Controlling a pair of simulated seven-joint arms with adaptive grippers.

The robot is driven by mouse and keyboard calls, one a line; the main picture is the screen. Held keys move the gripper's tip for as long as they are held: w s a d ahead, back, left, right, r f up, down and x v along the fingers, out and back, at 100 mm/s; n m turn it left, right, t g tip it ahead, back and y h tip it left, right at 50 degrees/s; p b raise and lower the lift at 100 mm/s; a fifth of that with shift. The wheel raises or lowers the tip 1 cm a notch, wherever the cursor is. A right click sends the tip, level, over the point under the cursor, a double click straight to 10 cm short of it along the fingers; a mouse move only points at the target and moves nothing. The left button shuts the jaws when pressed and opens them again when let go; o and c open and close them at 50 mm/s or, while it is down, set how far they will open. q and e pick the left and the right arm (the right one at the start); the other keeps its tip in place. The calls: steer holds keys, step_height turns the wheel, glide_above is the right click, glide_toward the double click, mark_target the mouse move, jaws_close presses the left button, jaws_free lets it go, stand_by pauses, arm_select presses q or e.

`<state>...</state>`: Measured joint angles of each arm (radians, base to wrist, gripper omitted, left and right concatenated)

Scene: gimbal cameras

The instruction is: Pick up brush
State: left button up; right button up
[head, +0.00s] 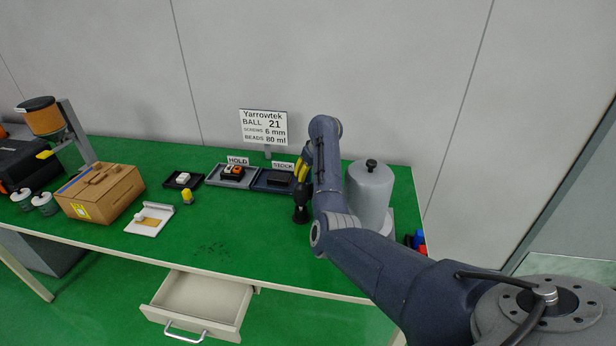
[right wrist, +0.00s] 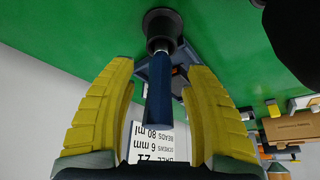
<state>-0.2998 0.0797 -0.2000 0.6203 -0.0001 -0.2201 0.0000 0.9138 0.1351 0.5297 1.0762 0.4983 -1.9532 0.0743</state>
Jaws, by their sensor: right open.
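The brush (right wrist: 158,98) has a dark blue handle and a grey collar. It seems to stand upright in a round black holder (right wrist: 162,25), which also shows in the head view (head: 300,214); any bristles are hidden. My right gripper (right wrist: 160,75) is open, its yellow fingers on either side of the handle with gaps visible. In the head view my right gripper (head: 302,168) is above the black holder, partly hidden by my arm. My left gripper is in neither view.
A grey canister (head: 370,190) stands close right of my right arm. Dark trays (head: 270,187) lie behind the holder under a sign (head: 264,127). Dark specks (head: 211,250) lie on the green table. A cardboard box (head: 100,193) stands left; the front middle is mostly clear. A drawer (head: 198,303) hangs open below.

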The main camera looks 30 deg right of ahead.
steer(key=shift+x, duration=0.75)
steer(key=shift+c, duration=0.2)
jaws_close()
